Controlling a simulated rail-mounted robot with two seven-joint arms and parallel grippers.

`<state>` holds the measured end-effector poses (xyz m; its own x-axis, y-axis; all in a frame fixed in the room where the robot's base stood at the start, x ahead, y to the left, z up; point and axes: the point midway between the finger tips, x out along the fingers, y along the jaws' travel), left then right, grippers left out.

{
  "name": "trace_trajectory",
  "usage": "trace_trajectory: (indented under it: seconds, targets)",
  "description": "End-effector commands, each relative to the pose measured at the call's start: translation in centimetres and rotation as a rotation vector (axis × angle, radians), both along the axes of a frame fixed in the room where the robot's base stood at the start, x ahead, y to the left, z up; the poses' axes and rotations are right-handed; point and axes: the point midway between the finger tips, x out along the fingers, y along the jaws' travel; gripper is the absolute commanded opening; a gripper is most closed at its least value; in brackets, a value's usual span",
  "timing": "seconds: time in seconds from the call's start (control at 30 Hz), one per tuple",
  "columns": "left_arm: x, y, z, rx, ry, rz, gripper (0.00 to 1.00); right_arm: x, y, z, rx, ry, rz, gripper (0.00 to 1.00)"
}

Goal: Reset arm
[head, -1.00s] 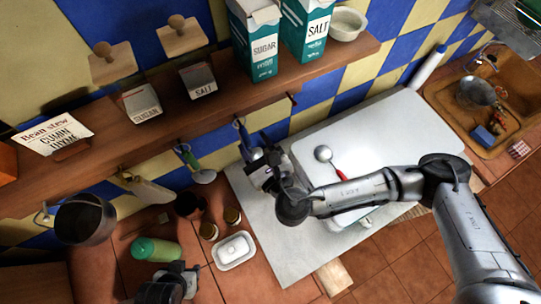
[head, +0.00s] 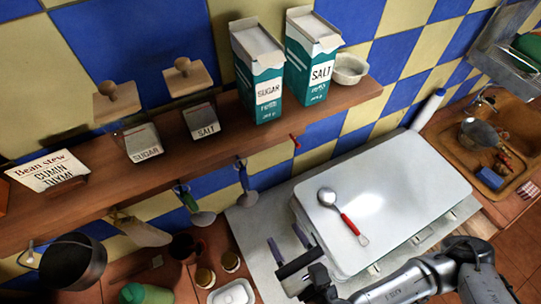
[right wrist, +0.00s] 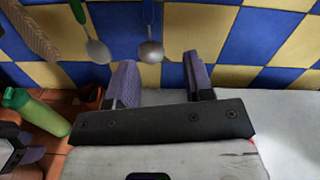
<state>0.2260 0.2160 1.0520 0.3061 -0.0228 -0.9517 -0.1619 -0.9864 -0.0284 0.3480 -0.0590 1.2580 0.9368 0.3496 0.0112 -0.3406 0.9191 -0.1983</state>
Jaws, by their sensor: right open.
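My right gripper (head: 287,240) is open and empty, with its two purple-grey fingers pointing at the wall, over the grey counter panel left of the white hob cover (head: 410,185). In the right wrist view its fingers (right wrist: 160,75) stand apart with nothing between them. A ladle with a red handle (head: 345,216) lies on the white cover, apart from the gripper. My left gripper (right wrist: 28,150) shows only partly at the left edge of the right wrist view; its jaw opening is unclear.
A blue-handled ladle (head: 246,182) and a green-handled spoon (head: 194,208) hang under the wooden shelf (head: 230,140). Sugar (head: 257,75) and salt (head: 313,60) cartons stand on it. The sink is right.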

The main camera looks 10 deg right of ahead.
Motion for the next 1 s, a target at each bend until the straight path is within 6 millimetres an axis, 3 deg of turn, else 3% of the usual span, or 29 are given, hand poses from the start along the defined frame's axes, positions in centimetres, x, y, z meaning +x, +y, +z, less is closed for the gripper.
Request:
trace_trajectory:
  seconds: [0.17, 0.57, 0.67, 0.8, 1.0]
  targets:
    - [0.0, -0.1, 0.0, -0.002, 0.000, 0.002, 0.48, 0.0, 0.0, 0.0, 0.163, 0.061, 0.000, 0.48]
    - [0.0, 0.2, 0.0, 0.007, 0.000, -0.004, 0.48, 0.8, -0.7, -2.6, 1.061, 0.554, -0.145, 0.48]
    - [0.0, 0.3, 0.0, 0.011, 0.000, -0.007, 0.48, 2.8, -1.3, -1.5, 1.358, 0.639, -0.233, 0.48]
    - [0.0, 0.4, 0.0, 0.012, 0.000, -0.008, 0.48, 6.1, -1.7, 2.0, 1.840, 0.730, -0.344, 0.48]
    - [0.0, 0.3, 0.0, 0.011, -0.001, -0.007, 0.48, 7.9, -3.5, 2.7, 2.330, 0.836, -0.561, 0.48]
